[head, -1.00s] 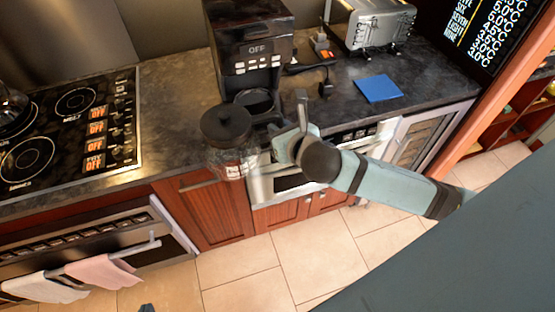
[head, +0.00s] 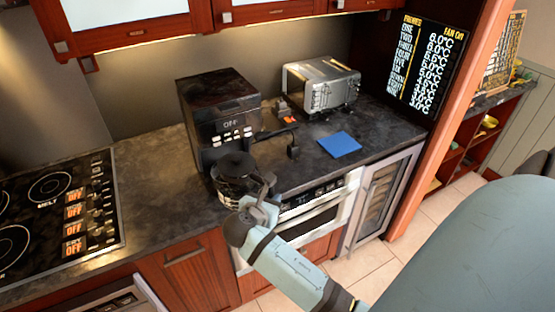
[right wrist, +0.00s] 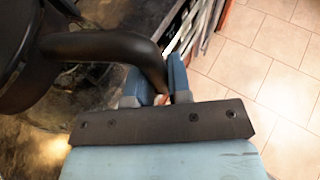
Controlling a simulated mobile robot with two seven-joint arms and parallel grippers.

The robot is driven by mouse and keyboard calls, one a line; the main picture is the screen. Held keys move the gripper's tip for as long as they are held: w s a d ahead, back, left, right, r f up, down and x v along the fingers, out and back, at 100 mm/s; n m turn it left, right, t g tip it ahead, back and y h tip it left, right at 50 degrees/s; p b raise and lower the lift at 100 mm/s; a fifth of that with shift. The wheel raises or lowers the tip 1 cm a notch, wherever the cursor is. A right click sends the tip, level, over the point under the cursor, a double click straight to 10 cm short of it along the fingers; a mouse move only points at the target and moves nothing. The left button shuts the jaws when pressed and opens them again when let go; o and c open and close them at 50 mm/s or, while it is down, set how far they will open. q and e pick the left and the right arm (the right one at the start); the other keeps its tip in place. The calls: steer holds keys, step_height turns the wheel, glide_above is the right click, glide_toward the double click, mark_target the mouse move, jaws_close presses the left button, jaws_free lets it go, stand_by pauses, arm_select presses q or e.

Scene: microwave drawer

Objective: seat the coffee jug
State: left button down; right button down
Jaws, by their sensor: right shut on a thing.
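The coffee jug (head: 232,172) has a black lid and a glass body. It is at the front of the black coffee machine (head: 222,112), whose display reads OFF. My right gripper (head: 264,189) is shut on the jug's black handle. In the right wrist view the handle (right wrist: 105,45) curves down between the two fingers of my right gripper (right wrist: 155,85), and the dark lid and glass lie to the left. The machine's lower part is mostly hidden behind the jug, so I cannot tell whether the jug rests fully on its base. My left gripper is out of view.
A silver toaster oven (head: 320,86) stands to the right of the machine. A blue square (head: 339,144) lies on the dark counter (head: 150,195). A stove top (head: 60,205) is at the left. An open-shelved unit is beyond the orange post at the right.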

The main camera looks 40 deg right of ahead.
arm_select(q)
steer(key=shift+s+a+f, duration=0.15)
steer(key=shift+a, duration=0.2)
arm_select(e)
steer(key=shift+s+d+f+m+g+h, duration=0.1)
steer(key=shift+s+f+m+g+h, duration=0.15)
steer(key=shift+s+f+m+g, duration=0.3)
steer(key=shift+s+f+m+g+h, duration=0.25)
steer(key=shift+s+f+m+g, duration=0.05)
steer(key=shift+s+m+g, duration=0.3)
